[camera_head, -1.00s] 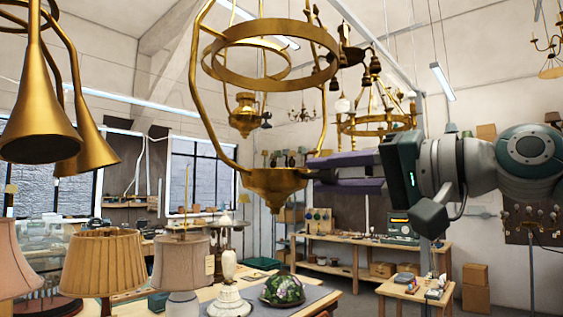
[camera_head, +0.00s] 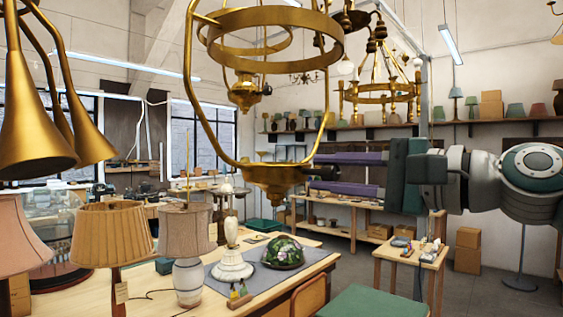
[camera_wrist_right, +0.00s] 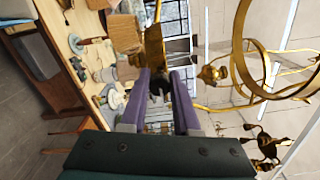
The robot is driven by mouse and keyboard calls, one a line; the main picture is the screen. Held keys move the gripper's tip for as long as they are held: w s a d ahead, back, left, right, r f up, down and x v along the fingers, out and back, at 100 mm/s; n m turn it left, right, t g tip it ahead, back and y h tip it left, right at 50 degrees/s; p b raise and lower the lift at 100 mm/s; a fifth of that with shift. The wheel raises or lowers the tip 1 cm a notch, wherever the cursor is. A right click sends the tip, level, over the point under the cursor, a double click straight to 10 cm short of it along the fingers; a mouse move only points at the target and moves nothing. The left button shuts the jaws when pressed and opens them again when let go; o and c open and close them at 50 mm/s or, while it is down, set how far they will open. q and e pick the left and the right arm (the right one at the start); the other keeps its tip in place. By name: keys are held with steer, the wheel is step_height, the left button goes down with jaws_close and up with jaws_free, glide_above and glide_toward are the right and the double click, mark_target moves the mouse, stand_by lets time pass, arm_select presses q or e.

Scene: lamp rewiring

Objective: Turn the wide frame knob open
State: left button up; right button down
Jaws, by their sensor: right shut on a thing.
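The wide brass frame (camera_head: 190,95) hangs in the middle of the head view, with two rings and a cup-shaped hub (camera_head: 272,178) at its bottom. A dark knob (camera_head: 323,172) sticks out from the hub's right side. My right gripper (camera_head: 313,173) comes in from the right, its purple fingers above and below the knob and shut on it. In the right wrist view the dark knob (camera_wrist_right: 160,86) sits between the two purple fingers (camera_wrist_right: 161,78), with the brass hub (camera_wrist_right: 155,45) just beyond. How far the knob has turned cannot be told. My left gripper is out of view.
Brass horn-shaped lamps (camera_head: 35,130) hang at the left. Shaded lamps and a green glass shade (camera_head: 283,252) stand on the workbench (camera_head: 310,268) below. Another chandelier (camera_head: 378,95) hangs behind. A small table (camera_head: 412,255) stands lower right.

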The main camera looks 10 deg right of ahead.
steer(key=shift+m, duration=0.4)
steer(key=c, duration=0.6)
jaws_free()
steer(key=shift+c, duration=0.2)
steer(key=shift+s+d+f+b, duration=0.2)
steer(key=shift+s+d+b, duration=0.15)
steer(key=shift+s, duration=0.05)
steer(key=b+v, duration=0.6)
steer(key=v, duration=0.3)
steer(key=shift+r, duration=0.2)
